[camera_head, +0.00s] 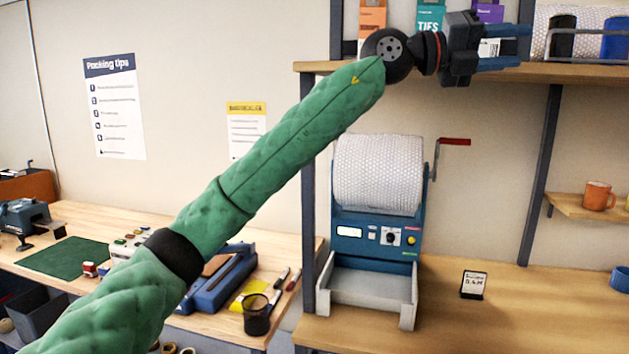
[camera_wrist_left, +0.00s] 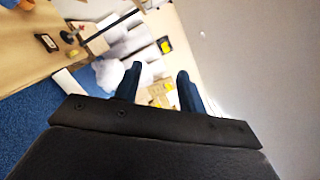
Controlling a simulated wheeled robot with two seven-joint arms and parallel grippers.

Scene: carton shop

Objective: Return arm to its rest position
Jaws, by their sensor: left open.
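My left arm, in a green quilted sleeve, reaches up from the lower left across the head view. My left gripper (camera_head: 503,47) is at the top right, level with the upper shelf (camera_head: 510,73), its blue fingers pointing right. The fingers are apart with nothing between them. In the left wrist view the gripper (camera_wrist_left: 158,80) also shows two separate dark fingers with free space between. My right gripper is not in view.
A bubble-wrap dispenser (camera_head: 375,235) with a red crank stands below the gripper. An orange mug (camera_head: 598,196) sits on a side shelf. A left bench (camera_head: 75,215) holds tools and a green mat (camera_head: 65,257).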

